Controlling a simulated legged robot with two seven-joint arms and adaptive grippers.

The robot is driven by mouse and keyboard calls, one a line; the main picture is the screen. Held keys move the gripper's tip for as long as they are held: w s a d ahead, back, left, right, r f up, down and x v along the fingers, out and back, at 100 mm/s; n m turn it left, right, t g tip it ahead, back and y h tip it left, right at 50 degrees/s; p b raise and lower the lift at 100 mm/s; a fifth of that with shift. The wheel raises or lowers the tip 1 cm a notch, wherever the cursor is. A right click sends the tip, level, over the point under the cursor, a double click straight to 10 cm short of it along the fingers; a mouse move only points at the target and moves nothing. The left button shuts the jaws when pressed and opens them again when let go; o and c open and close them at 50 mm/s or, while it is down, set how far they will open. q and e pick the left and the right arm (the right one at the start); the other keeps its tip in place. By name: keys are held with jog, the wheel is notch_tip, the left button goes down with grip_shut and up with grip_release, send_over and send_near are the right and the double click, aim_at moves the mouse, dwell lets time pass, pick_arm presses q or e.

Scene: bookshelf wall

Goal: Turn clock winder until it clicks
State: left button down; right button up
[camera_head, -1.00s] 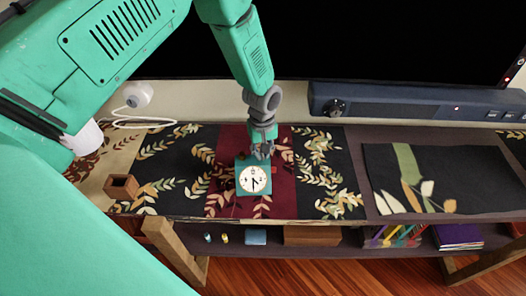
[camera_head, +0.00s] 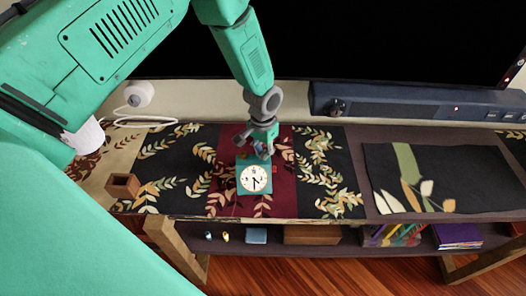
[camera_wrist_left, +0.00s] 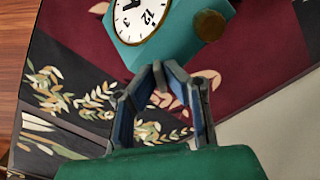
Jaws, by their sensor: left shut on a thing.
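The teal clock (camera_head: 254,179) with a round white face stands on the dark red part of the runner. It also fills the top of the left wrist view (camera_wrist_left: 172,38), with a brass-coloured knob (camera_wrist_left: 209,26) at one corner. My left gripper (camera_head: 262,152) is just behind the clock's top edge. In the left wrist view my left gripper (camera_wrist_left: 160,70) has its fingertips close together against the clock's edge. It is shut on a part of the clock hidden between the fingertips. The knob shows apart from the fingertips. My right gripper is out of view.
A small open wooden box (camera_head: 122,186) stands left on the patterned runner. A soundbar (camera_head: 420,102) and a dark screen (camera_head: 380,40) are behind. A dark leaf-patterned mat (camera_head: 440,178) lies right. Books (camera_head: 457,236) sit on the lower shelf.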

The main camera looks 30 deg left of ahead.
pick_arm(q)
jog(key=m, duration=0.6)
jog(key=shift+d, duration=0.1)
jog(key=shift+m, duration=0.4)
jog(key=shift+f, duration=0.1)
jog(key=c, duration=1.7)
grip_release()
notch_tip(320, 180, up, 12)
jog(key=shift+w+f, duration=0.1)
